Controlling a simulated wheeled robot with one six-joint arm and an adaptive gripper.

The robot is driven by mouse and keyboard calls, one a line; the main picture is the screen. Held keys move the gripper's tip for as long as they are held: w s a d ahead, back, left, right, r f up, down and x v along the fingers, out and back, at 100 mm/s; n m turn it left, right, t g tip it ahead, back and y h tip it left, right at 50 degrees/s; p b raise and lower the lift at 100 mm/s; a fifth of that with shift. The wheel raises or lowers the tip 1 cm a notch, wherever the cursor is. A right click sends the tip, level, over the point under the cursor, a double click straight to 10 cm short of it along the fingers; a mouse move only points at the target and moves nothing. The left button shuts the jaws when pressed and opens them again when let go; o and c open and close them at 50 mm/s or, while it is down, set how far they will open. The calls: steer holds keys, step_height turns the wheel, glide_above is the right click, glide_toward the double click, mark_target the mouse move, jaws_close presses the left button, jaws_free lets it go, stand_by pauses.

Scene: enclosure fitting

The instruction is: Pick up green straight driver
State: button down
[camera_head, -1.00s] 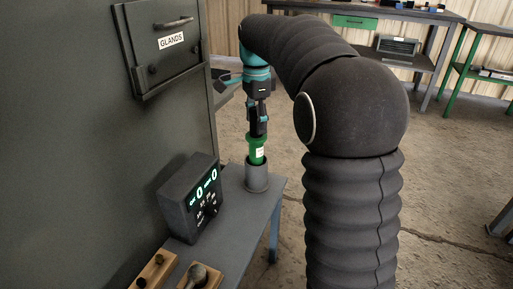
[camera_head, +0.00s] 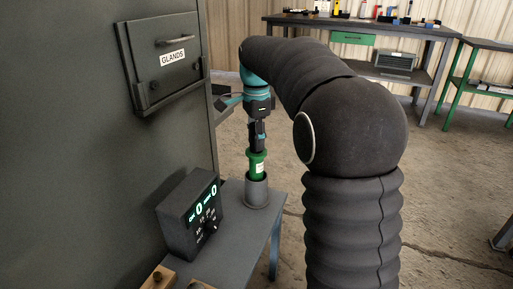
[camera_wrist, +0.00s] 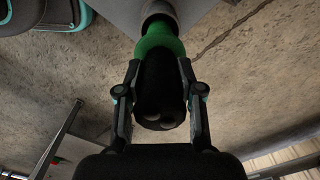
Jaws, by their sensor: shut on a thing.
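The green straight driver (camera_head: 257,166) stands upright with its lower end inside a grey cylindrical holder (camera_head: 256,191) on a small grey table. It has a white label on its side. My gripper (camera_head: 257,143) is above the holder and shut on the driver's black upper end. In the wrist view the fingers of my gripper (camera_wrist: 160,95) lie on both sides of the black end of the driver (camera_wrist: 157,45). The holder's rim (camera_wrist: 160,8) shows at the top there. The driver's tip is hidden in the holder.
A dark box with a green display (camera_head: 190,213) stands on the grey table (camera_head: 236,235) left of the holder. A grey cabinet with a GLANDS drawer (camera_head: 165,65) rises at the left. A workbench (camera_head: 380,25) stands at the back. Open floor lies to the right.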

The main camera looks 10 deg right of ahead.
step_height(320, 180, up, 21)
steer(key=p, duration=0.4)
steer(key=shift+p, duration=0.35)
stand_by(0.9)
